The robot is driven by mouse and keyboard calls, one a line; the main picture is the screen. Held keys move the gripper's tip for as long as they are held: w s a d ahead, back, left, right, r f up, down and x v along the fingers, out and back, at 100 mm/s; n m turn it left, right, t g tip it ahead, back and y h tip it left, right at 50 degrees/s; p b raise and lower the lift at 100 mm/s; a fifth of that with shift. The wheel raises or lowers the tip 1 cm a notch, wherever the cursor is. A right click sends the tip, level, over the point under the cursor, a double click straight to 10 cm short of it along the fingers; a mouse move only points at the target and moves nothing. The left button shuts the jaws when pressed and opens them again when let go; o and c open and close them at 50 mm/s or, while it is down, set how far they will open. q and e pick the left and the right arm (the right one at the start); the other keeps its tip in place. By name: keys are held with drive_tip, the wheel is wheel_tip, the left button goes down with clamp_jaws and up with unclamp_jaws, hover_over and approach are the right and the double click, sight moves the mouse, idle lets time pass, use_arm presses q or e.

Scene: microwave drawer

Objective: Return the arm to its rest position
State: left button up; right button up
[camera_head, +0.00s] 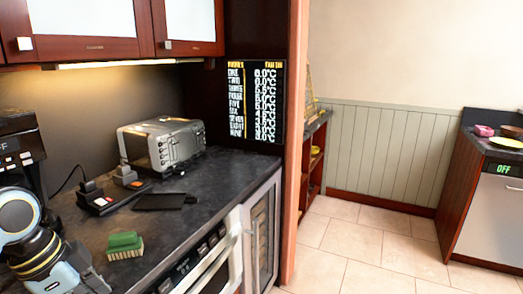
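Part of my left arm shows at the lower left, with a white round joint and a black-and-yellow banded section. My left gripper (88,283) appears at its end, cut off by the bottom edge; its fingertips are not clear, so I cannot tell whether it is open or shut. It is in front of the dark counter, left of and below a green brush (125,241). Nothing is visibly held in the part that shows. My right arm and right gripper are not in view.
The counter (180,222) holds a silver toaster (165,143), a black coffee machine (15,150), a charging base (103,202) and a dark flat pad (160,202). Cabinets (100,25) hang above. The tiled floor (360,245) is clear.

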use_arm(q)
drive_tip(key=s+d+r+n+t+y, duration=0.25)
drive_tip(key=s+n, duration=0.65)
drive_tip(key=s, duration=0.7)
wheel_tip(320, 180, down, 37)
drive_tip(key=s+a+g+b, duration=0.2)
drive_tip(key=s+b, duration=0.1)
drive_tip(key=b, duration=0.7)
drive_tip(key=s+f+b, duration=0.3)
drive_tip(key=s+f, duration=0.6)
drive_tip(key=f, duration=0.2)
drive_tip(key=s+a+f+g+b, duration=0.1)
drive_tip(key=s+f+b, duration=0.3)
drive_tip(key=s+f, duration=0.4)
wheel_tip(320, 180, down, 3)
drive_tip(key=shift+s+a+f+n+y, duration=0.15)
drive_tip(key=shift+s+f+n+y, duration=0.05)
drive_tip(key=shift+s+n+y, duration=0.2)
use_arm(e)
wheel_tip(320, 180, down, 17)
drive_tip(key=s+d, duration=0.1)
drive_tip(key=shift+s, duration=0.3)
use_arm(q)
drive_tip(key=shift+g, duration=0.35)
